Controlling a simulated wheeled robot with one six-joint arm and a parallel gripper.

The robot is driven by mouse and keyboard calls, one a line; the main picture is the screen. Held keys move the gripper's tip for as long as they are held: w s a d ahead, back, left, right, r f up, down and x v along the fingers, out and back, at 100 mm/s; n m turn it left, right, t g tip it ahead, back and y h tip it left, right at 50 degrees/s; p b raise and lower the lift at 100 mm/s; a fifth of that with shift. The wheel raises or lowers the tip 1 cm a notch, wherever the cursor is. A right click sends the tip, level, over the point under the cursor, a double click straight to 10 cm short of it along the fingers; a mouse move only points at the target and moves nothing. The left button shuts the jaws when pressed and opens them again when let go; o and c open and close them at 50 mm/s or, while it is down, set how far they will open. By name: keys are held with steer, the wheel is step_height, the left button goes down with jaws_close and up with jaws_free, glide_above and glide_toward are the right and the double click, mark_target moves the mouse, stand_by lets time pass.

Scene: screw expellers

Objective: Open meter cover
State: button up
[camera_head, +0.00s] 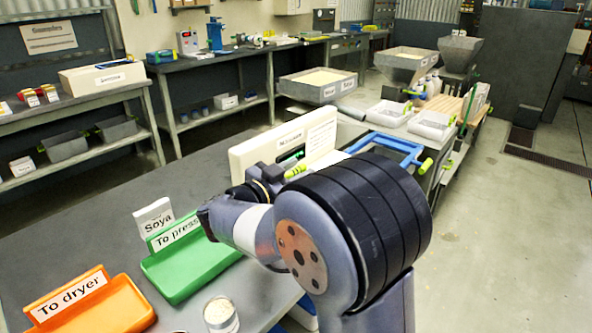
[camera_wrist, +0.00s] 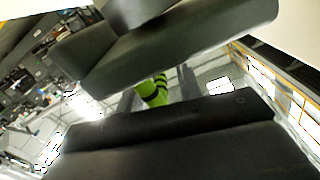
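The cream meter (camera_head: 240,158) stands at the far end of the dark bench, with a printed label and a small green display. A yellow-green handle (camera_head: 296,171) with dark bands is at its front. I cannot tell clearly where its cover ends, because my arm hides the lower part. In the wrist view, my gripper (camera_wrist: 190,98) has its two dark fingers apart. The green banded handle (camera_wrist: 152,90) shows in the gap between them. I cannot tell whether the fingers touch it. In the head view my wrist hides the fingers.
On the bench are a green "To press" tray (camera_head: 190,268), an orange "To dryer" tray (camera_head: 105,310), a white "Soya" sign (camera_head: 153,217) and a cup (camera_head: 220,314). A blue frame (camera_head: 390,145) stands right of the meter. Open floor (camera_head: 500,240) lies at right.

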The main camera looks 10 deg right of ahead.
steer(key=shift+c, duration=0.2)
jaws_close()
stand_by(0.4)
